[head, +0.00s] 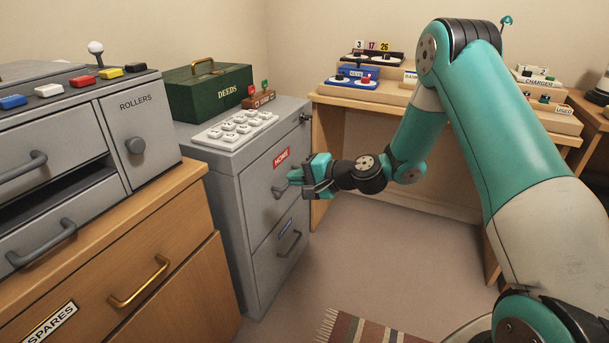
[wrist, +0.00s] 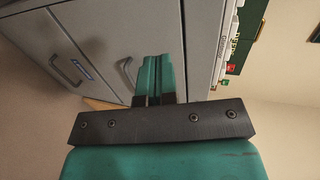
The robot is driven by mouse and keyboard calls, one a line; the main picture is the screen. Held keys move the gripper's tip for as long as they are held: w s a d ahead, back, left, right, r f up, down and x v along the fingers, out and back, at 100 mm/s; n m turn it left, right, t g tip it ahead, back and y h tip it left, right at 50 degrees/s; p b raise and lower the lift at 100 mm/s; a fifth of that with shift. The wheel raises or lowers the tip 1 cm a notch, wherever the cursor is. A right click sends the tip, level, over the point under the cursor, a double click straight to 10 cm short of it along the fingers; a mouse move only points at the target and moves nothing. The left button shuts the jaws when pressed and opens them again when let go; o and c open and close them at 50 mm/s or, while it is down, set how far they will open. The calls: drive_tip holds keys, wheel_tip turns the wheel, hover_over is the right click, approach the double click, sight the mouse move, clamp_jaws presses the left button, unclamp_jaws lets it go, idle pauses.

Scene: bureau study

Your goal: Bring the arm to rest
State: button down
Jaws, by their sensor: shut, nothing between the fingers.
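My arm reaches from the right of the head view toward the grey filing cabinet (head: 255,190). My gripper (head: 291,176) is shut and empty, in front of the cabinet's upper drawer, close to its handle (head: 281,191). In the wrist view the two teal fingers of my gripper (wrist: 158,75) lie together and point at the cabinet front (wrist: 105,30). Whether the fingertips touch the drawer or its handle I cannot tell. The upper drawer carries a red HOME label (head: 281,157) and looks closed.
A white keypad (head: 236,127) and a green DEEDS box (head: 211,89) stand on the cabinet. A wooden sideboard with a grey ROLLERS unit (head: 140,140) is at left. A wooden desk (head: 330,97) is behind my arm. A striped rug (head: 365,330) lies on otherwise open floor.

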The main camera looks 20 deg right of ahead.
drive_tip(key=s+a+r+n+g, duration=0.7)
drive_tip(key=s+a+r+n, duration=0.35)
drive_tip(key=s, duration=0.45)
drive_tip(key=s+d+r+n+g+h+p, duration=0.1)
drive_tip(key=s+r+n+g+h, duration=0.15)
drive_tip(key=s, duration=0.75)
drive_tip(key=s+r+n+g+h, duration=0.1)
drive_tip(key=s+r+n+h, duration=0.25)
drive_tip(key=s, duration=0.75)
wheel_tip(320, 180, up, 25)
drive_tip(key=p, duration=2.5)
drive_tip(key=shift+w+d+f+y+p, duration=0.2)
drive_tip(key=shift+w+y+p, duration=0.1)
drive_tip(key=shift+w+p, duration=0.1)
